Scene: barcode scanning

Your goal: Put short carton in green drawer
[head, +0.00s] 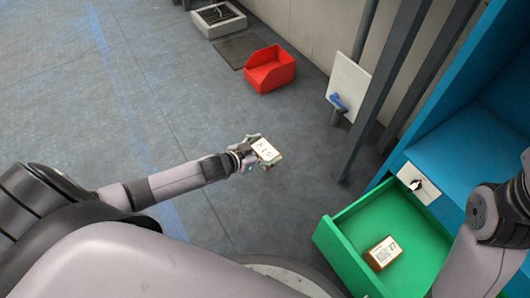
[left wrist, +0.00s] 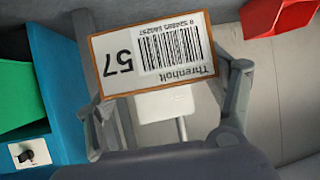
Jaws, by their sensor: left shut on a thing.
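My left gripper (head: 250,153) is shut on a small carton (head: 267,151) with a white label, held out over the open floor. In the left wrist view the carton (left wrist: 152,55) shows a barcode, the number 57 and brown edges, between the two fingers (left wrist: 170,92). The green drawer (head: 340,250) is pulled open at the lower right of the head view, apart from the held carton. Another brown carton (head: 382,254) with a white label lies inside it. My right arm crosses the drawer's right side; its gripper is out of view.
The blue cabinet (head: 455,150) stands at the right, with a white panel and black knob (head: 418,184) above the drawer. A red bin (head: 269,69) sits on the floor. Dark posts (head: 385,70) and a white board (head: 348,86) stand near the wall. Floor left of the drawer is clear.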

